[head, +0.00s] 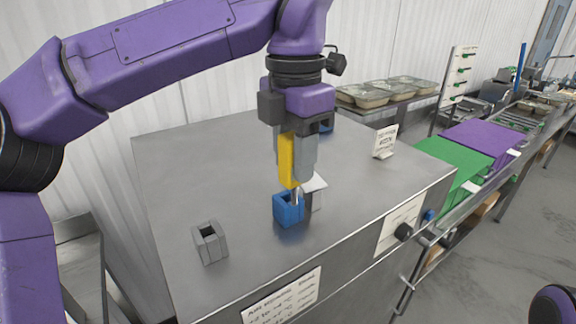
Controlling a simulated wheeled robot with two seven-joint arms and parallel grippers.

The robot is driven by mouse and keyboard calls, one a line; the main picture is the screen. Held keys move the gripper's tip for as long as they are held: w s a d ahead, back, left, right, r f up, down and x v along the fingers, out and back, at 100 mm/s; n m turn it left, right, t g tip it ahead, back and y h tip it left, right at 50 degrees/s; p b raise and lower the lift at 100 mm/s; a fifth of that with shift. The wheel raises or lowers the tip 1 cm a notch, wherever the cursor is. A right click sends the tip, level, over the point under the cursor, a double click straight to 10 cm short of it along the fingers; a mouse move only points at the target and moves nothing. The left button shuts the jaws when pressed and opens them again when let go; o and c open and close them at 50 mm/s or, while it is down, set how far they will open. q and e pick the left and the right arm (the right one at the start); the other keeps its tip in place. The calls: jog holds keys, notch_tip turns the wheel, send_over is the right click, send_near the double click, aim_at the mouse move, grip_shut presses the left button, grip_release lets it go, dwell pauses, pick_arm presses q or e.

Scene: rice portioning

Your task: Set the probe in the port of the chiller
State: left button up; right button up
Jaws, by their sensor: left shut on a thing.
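My left gripper (296,168) points straight down over the chiller (210,160), a steel cabinet with a flat top. It is shut on the probe (288,160), which has a yellow body and a thin pale tip. The probe is upright. Its tip is at the opening of a blue square holder (288,211); whether it is inside or just above, I cannot tell. A grey square socket (210,243) with an open top stands to the left, near the front edge. Which of the two is the port does not show. My right gripper is out of view.
A small white card stands close behind the blue holder. Another sign (384,142) stands at the right of the top. Food trays (390,92) sit on a shelf behind. Green (455,165) and purple mats lie on the right.

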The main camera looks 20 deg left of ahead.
pick_arm(q)
jog(key=w+a+f+b, duration=0.2)
jog(key=w+f+b, duration=0.2)
jog(key=f+b, duration=0.1)
jog(key=shift+a+f+m+b, duration=0.3)
jog(key=shift+f+b, duration=0.1)
jog(key=shift+f, duration=0.05)
jog(key=shift+w, duration=0.1)
dwell(0.7)
jog(key=shift+f, duration=0.6)
dwell(1.3)
jog(key=o, duration=1.6)
jog(key=shift+o, duration=0.2)
jog(key=shift+r, duration=0.1)
